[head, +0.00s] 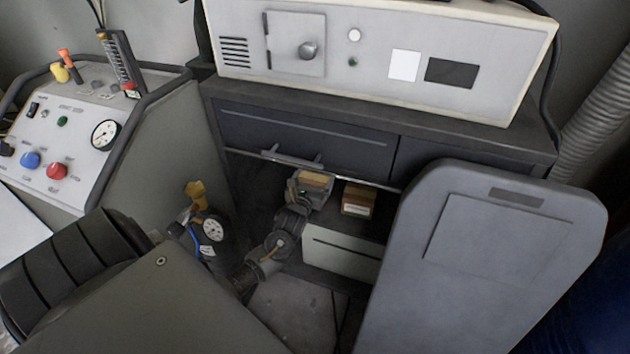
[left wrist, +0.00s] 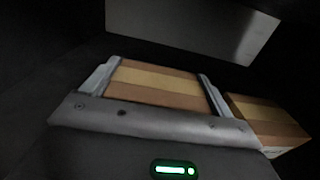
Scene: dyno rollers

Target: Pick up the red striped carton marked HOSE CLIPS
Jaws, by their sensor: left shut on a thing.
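My left gripper (head: 312,182) reaches into the open shelf bay under the dark cabinet. It is shut on a striped carton (head: 315,178). In the left wrist view the fingers of my left gripper (left wrist: 158,84) stand on either side of this striped carton (left wrist: 160,78), which has reddish-brown and yellowish bands. No lettering on it can be read. A second striped carton (head: 357,199) stands just right of the gripper; it also shows in the left wrist view (left wrist: 262,118). It has a pale label too small to read. My right gripper is not in view.
A cabinet drawer front (head: 300,135) overhangs the bay. A pale drawer or box front (head: 340,255) lies below the shelf. A grey panel (head: 480,260) closes in the right side.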

